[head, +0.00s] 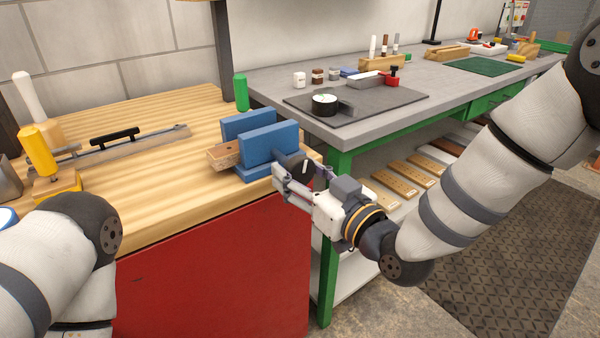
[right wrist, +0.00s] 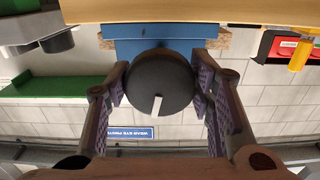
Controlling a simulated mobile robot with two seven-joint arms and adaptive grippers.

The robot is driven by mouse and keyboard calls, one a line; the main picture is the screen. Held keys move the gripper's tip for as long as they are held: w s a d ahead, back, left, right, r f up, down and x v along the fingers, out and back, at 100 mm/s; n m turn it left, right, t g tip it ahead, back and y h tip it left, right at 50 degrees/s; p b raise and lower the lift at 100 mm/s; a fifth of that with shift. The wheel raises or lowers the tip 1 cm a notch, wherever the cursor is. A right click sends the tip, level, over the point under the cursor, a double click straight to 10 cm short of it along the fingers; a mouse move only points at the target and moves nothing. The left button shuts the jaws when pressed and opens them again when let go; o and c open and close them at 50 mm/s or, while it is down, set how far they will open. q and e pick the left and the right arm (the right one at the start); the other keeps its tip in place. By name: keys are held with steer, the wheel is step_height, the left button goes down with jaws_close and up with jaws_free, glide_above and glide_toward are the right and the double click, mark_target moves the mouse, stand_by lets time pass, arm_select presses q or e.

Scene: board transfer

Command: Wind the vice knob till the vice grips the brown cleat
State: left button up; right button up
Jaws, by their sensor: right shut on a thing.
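The blue vice (head: 270,142) sits at the right corner of the wooden bench, with two upright jaws. The brown cleat (head: 224,155) is between the jaws and sticks out to the left; whether both jaws press on it I cannot tell. The round black vice knob (head: 292,164) is on the vice's near side. In the right wrist view the knob (right wrist: 158,92) faces me, its white mark pointing down. My right gripper (head: 296,178) is shut on the knob, one finger on each side. My left arm shows at the lower left, but its gripper is out of view.
The wooden bench (head: 150,215) carries a yellow-handled tool (head: 38,152) and a long metal bar with a black handle (head: 115,137) at the left. A green cylinder (head: 241,92) stands behind the vice. A grey-topped green bench (head: 350,130) stands to the right.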

steer(key=shift+r+m, duration=0.1)
steer(key=shift+m, duration=0.9)
steer(key=m, duration=0.2)
steer(key=shift+m+p, duration=0.3)
steer(key=shift+p, duration=0.05)
steer(key=m, duration=0.3)
steer(key=shift+a, duration=0.1)
arm_select(q)
steer(key=shift+w+r, duration=0.45)
arm_select(e)
steer(key=shift+s+m, duration=0.1)
steer(key=shift+m, duration=1.1)
steer(key=o, duration=1.2)
